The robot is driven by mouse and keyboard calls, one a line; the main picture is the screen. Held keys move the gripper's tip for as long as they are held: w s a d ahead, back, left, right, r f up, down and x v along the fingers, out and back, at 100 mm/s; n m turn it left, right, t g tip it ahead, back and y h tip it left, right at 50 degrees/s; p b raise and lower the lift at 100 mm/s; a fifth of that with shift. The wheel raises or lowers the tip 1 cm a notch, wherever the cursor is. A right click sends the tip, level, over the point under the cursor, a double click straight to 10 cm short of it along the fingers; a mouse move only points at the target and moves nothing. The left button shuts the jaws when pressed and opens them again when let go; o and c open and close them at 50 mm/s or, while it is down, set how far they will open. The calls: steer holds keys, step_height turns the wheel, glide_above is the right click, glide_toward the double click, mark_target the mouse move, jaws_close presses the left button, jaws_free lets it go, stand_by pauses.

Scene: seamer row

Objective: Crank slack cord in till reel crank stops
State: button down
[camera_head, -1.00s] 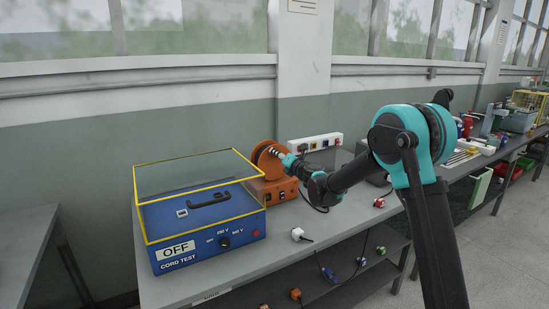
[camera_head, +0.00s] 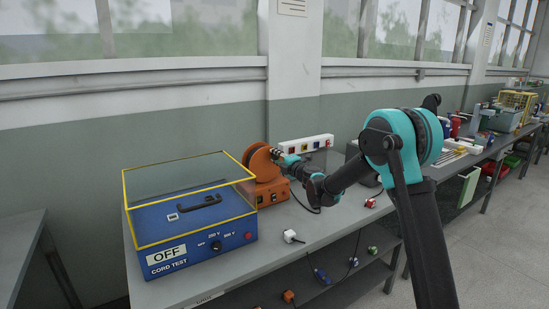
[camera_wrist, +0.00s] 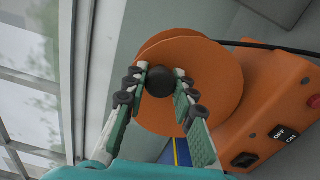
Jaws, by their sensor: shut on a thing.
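The orange reel (camera_head: 258,160) stands on the bench behind the blue cord test box. It also shows in the wrist view as a round orange disc (camera_wrist: 222,75) beside its orange housing (camera_wrist: 280,85). My gripper (camera_head: 280,156) is at the reel's face. In the wrist view my gripper (camera_wrist: 160,85) has its two fingers on either side of a dark round crank knob (camera_wrist: 160,82) and is shut on it. The crank's arm is hidden behind the knob and fingers. A black cord (camera_wrist: 265,45) runs from the reel over the housing.
The blue cord test box (camera_head: 195,235) has a yellow-edged clear lid and an OFF sign. A white socket strip (camera_head: 305,145) lies behind the reel. A white plug (camera_head: 292,237) and a red plug (camera_head: 370,203) sit near the bench's front edge.

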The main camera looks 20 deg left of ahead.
stand_by(0.5)
steer(key=c, duration=1.3)
jaws_free()
steer(key=shift+o, duration=0.2)
steer(key=shift+d, duration=0.1)
steer(key=v, duration=1.2)
steer(key=shift+f, duration=0.1)
steer(key=shift+c, duration=0.4)
